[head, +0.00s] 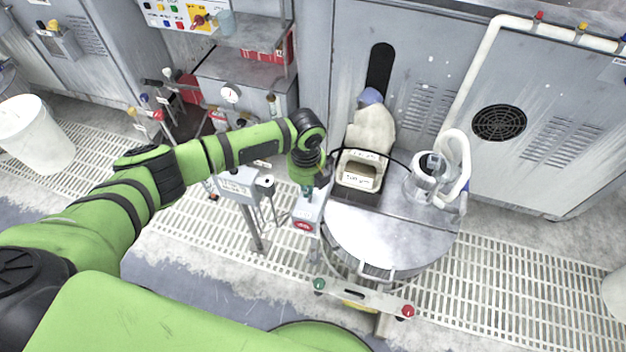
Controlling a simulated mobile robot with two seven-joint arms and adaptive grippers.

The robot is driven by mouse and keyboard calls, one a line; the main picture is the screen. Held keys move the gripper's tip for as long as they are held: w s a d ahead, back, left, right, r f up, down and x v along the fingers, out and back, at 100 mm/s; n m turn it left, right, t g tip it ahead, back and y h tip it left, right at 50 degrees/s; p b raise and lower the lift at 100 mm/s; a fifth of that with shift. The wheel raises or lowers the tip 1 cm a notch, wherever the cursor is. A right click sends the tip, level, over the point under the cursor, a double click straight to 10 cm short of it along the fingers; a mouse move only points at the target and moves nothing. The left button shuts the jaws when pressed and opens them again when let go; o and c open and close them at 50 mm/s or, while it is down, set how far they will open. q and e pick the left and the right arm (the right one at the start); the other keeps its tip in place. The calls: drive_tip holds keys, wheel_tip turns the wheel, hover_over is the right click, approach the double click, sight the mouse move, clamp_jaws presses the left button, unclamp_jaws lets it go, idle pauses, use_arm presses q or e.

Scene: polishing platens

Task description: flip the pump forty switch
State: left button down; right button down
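My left arm reaches in from the left, and my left gripper (308,189) points down in the middle of the view. It is just above a small light grey box (307,213) with a red face, fixed at the left side of the round platen table (388,238). The gripper hides part of the box top, and I cannot tell whether it touches it or whether its fingers are open. A second grey box (238,184) with small print stands on a post to the left. No label reading pump forty is legible, so I cannot tell which box carries that switch. My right gripper is not in view.
A black tray with a cream container (359,172) and a white ringed fixture (425,175) stand on the table. A bar with a green knob (319,284) and a red knob (408,311) is at its front. Grated floor (520,300) lies right.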

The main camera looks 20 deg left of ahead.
use_arm(q)
drive_tip(key=shift+f+b, duration=1.25)
drive_tip(key=shift+f, duration=0.55)
idle(0.6)
idle(0.4)
wheel_tip(320, 180, up, 7)
drive_tip(key=p, duration=0.7)
idle(0.4)
